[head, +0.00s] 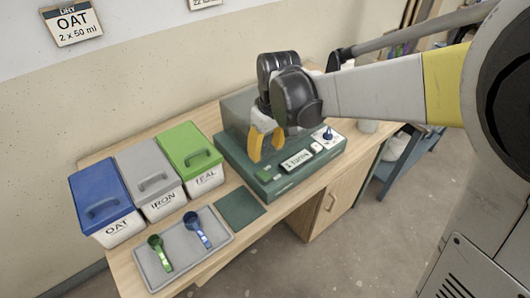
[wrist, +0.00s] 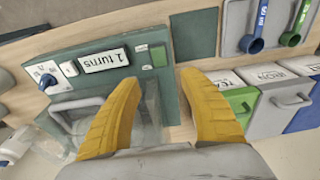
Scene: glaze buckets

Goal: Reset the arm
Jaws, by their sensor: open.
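My gripper (head: 264,141) hangs over the green machine (head: 226,157) at the back of the bench, in the head view. In the wrist view my gripper's two yellow fingers (wrist: 158,100) are spread apart with nothing between them. Below them lie the machine's edge and the bench. My arm reaches in from the right and hides part of the machine's back. The machine has a display (head: 297,160) reading "1 turns", a green button (head: 264,176) and a blue knob (head: 328,134).
Three lidded buckets stand at left: blue OAT (head: 98,195), grey IRON (head: 150,173) and green TEAL (head: 190,150). A grey tray (head: 216,254) holds a green scoop (head: 159,254) and a blue scoop (head: 197,231). A dark green mat (head: 240,208) lies empty beside the machine.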

